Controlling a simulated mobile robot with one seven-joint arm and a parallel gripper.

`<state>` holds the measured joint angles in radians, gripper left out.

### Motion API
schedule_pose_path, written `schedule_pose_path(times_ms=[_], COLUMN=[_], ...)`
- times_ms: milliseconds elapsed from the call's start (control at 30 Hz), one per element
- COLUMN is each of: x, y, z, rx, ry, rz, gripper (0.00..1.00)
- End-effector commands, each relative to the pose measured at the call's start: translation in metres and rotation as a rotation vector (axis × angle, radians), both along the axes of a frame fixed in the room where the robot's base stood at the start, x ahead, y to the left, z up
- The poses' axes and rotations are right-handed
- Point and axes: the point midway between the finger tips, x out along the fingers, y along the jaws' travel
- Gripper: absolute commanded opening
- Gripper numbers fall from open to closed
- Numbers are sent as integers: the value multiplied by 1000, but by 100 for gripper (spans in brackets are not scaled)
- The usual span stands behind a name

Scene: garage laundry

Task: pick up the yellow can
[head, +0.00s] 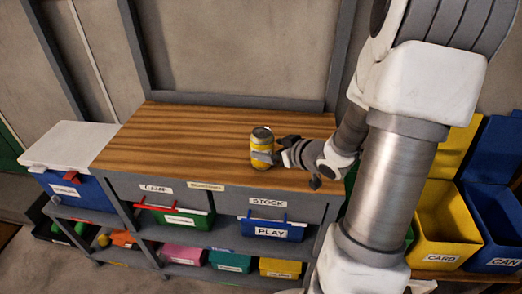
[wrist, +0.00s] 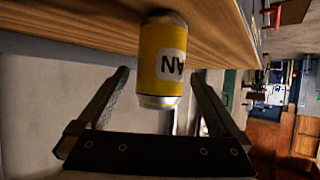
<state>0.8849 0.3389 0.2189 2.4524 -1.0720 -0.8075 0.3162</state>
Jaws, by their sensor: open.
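The yellow can (head: 262,146) stands upright on the wooden bench top (head: 190,135), close to its front right part. It has silver ends and a white label. In the wrist view the can (wrist: 160,65) shows lying across the picture from the top, between the two fingers at their far ends. My gripper (head: 270,153) comes in from the right at the can's height, with its fingertips at the can's right side in the head view. The gripper (wrist: 160,90) is open in the wrist view, with a finger on each side of the can. Whether either finger touches it I cannot tell.
A blue box with a white lid (head: 70,150) stands left of the bench. Labelled bins, such as the blue PLAY bin (head: 271,230), sit on shelves below. A yellow CARD bin (head: 440,235) and a blue CAN bin (head: 497,225) stand at right. The left bench top is clear.

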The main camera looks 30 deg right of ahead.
Motion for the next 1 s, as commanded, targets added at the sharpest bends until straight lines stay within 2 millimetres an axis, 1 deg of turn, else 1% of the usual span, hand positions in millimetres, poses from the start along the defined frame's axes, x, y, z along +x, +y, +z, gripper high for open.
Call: schedule_pose_path(times_ms=[33,100,267,500,600,700,900,967,1000], x=[7,14,22,52,62,65,65,65,65], y=[2,3,4,12,13,14,14,14,14], z=[-7,-9,-13,-27,-32,-33,-32,-32,-32], rx=[0,-1,0,0,0,0,-1,0,-1], ry=[1,-1,1,-1,1,0,0,0,0], rz=[2,3,0,2,1,-1,0,-1,0], gripper=[100,100,100,100,100,100,100,89,82])
